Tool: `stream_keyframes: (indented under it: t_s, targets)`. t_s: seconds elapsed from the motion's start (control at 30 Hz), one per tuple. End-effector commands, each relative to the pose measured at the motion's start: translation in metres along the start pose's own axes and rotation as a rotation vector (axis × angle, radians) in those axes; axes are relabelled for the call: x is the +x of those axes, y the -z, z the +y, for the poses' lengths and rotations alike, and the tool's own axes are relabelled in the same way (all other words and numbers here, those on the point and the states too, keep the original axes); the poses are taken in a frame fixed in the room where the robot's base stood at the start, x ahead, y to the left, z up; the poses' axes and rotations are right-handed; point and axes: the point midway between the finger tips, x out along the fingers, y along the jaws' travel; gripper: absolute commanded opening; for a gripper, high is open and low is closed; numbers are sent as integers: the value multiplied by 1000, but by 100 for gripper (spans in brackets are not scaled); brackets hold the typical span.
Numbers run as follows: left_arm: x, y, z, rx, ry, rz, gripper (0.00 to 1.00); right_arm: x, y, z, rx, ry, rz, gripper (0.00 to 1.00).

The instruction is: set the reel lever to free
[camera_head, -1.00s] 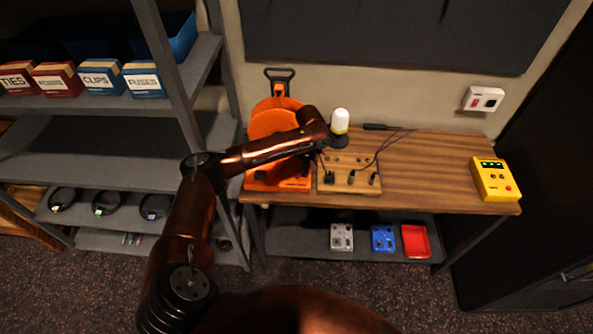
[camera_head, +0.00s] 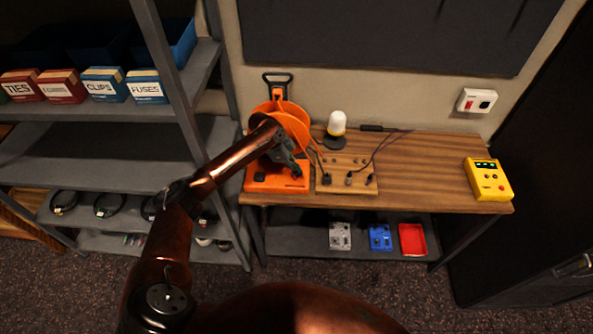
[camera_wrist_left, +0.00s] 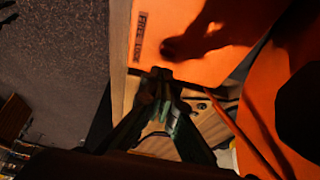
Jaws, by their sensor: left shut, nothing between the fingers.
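The orange reel (camera_head: 291,119) stands at the left end of the wooden desk, on an orange base (camera_head: 262,186). In the left wrist view, the base (camera_wrist_left: 205,66) shows a small dark label (camera_wrist_left: 140,34) that seems to read free and lock. A dark shape lies beside the label; I cannot tell whether it is the lever or a shadow. The lever's setting is not clear. My left gripper (camera_head: 294,171) is shut and empty, above the base's right part. Its fingertips (camera_wrist_left: 161,75) show near the base's edge. My right gripper is out of view.
Right of the reel is a wooden board (camera_head: 345,181) with black plugs and cables, with a white-topped lamp (camera_head: 337,124) behind it. A yellow device (camera_head: 488,179) sits at the desk's right end. The desk between is mostly clear. A grey shelf (camera_head: 90,143) stands left.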

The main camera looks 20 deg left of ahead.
Motion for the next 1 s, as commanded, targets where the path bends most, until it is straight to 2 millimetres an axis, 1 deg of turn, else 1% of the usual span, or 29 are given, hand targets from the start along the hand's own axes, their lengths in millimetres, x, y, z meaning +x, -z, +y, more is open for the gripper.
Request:
stream_keyframes:
  t_s: [0.03, 0.2, 0.37, 0.53, 0.63, 0.77, 1.0]
  targets:
    - [-5, 2, 0, 0, 1, 0, 0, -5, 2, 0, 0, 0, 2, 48]
    - [-11, 5, 0, 0, 0, 0, 0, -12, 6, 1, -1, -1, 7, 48]
    - [-10, 5, 0, 0, 0, -1, 0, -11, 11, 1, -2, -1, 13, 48]
    - [-10, 5, 0, 0, 0, -1, 0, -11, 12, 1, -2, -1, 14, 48]
    - [-14, 4, 0, -1, 0, -1, 0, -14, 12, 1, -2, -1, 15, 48]
    - [-30, 0, -2, -1, 0, -2, 0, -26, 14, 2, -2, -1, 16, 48]
    - [-70, -12, -4, 0, 0, -2, 0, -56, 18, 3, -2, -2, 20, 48]
